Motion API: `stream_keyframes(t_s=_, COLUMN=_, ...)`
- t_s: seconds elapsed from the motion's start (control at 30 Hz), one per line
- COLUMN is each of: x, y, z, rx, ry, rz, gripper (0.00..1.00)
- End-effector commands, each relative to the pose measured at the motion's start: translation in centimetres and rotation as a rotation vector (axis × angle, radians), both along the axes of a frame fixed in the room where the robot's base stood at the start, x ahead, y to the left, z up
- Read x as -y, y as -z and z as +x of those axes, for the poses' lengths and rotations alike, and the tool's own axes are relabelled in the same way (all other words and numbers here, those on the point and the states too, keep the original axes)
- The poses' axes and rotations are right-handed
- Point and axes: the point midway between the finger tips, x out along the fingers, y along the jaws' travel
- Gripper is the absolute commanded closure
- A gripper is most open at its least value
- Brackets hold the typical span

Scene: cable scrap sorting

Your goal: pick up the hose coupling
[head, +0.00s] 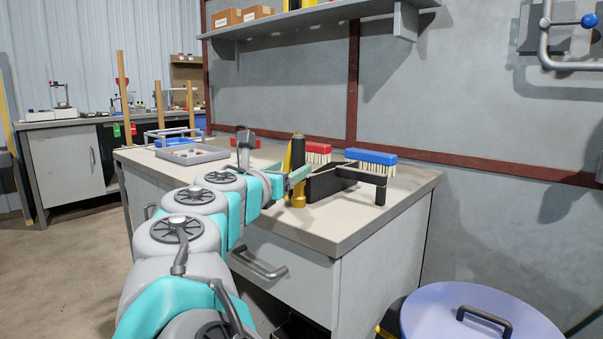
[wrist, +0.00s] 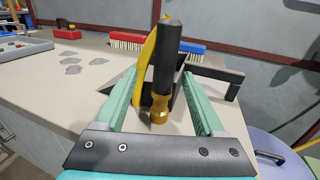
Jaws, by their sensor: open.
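The hose coupling appears to be the upright piece with a black cylindrical top and a brass lower end (wrist: 160,108); it also shows near the front of the workbench in the head view (head: 298,194). My gripper (wrist: 161,82) is open, with one teal finger on each side of the coupling. A gap shows between the coupling and each finger, so it is not clamped. In the head view my gripper (head: 284,184) reaches in from the left at the coupling's height.
A yellow curved piece (wrist: 144,72) stands just behind the coupling. A black open holder (head: 325,184) and red and blue brushes (head: 371,156) are close behind on the workbench (head: 310,225). A grey tray (head: 192,154) lies at the left. Flat grey patches mark the benchtop.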

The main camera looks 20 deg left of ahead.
Motion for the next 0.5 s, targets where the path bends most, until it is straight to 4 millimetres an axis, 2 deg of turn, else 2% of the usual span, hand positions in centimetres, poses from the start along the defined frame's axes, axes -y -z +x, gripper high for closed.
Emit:
stream_keyframes(t_s=0.1, x=0.2, y=0.2, z=1.5, rx=-0.002, ry=0.003, rz=0.0, gripper=0.29)
stream_keyframes(t_s=0.37, x=0.7, y=0.1, z=3.5, rx=-0.002, ry=0.004, rz=0.002, gripper=0.29)
stream_keyframes(t_s=0.5, x=1.0, y=-0.1, z=5.6, rx=-0.002, ry=0.002, rz=0.003, gripper=0.29)
